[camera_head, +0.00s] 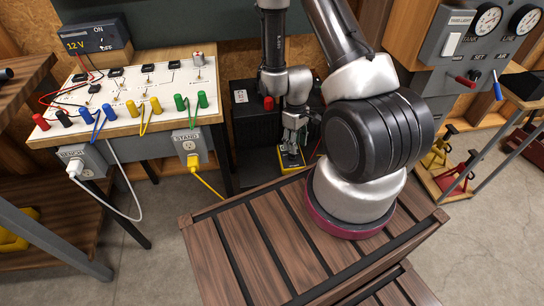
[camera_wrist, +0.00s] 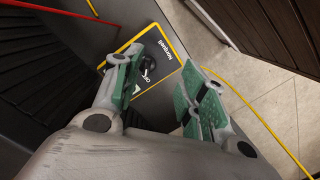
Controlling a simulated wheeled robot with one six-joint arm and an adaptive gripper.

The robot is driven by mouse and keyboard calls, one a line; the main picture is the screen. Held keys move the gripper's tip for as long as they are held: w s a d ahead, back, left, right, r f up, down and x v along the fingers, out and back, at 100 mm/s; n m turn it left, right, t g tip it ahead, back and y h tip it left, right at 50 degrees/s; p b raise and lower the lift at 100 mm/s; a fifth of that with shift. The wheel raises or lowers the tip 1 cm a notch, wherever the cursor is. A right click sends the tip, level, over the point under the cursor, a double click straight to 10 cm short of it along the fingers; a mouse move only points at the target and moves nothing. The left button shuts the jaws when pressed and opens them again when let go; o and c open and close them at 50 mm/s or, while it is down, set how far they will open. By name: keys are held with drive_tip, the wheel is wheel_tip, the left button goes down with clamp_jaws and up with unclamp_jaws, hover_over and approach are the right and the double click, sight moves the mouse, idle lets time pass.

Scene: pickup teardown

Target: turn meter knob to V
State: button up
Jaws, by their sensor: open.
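The meter (camera_head: 285,168) is a dark box with a yellow edge, low behind the wooden slatted top, mostly covered by my gripper in the head view. In the wrist view the meter (camera_wrist: 168,72) shows a dark face with yellow edging, white lettering and an OFF label. Its round black knob (camera_wrist: 148,64) has a light mark and sits just beyond the left finger, partly near its edge. My gripper (camera_wrist: 165,80) is open, its green pads apart with nothing between them. In the head view my gripper (camera_head: 293,140) points down over the meter. I cannot tell whether it touches.
A black battery-like box (camera_head: 244,118) with a red terminal (camera_head: 268,103) stands behind the gripper. The wooden slatted top (camera_head: 255,235) is close in front. A bench panel (camera_head: 120,90) with coloured plugs is at left. A red cable and a yellow cable (camera_wrist: 245,103) run near the meter.

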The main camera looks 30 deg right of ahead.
sight(290, 153)
drive_tip(key=w+t, duration=0.1)
drive_tip(key=w, duration=0.1)
drive_tip(key=shift+w+f+n, duration=0.15)
drive_tip(key=shift+w+n, duration=0.25)
wheel_tip(290, 153, down, 8)
drive_tip(key=shift+r, duration=0.2)
drive_tip(key=c, duration=0.9)
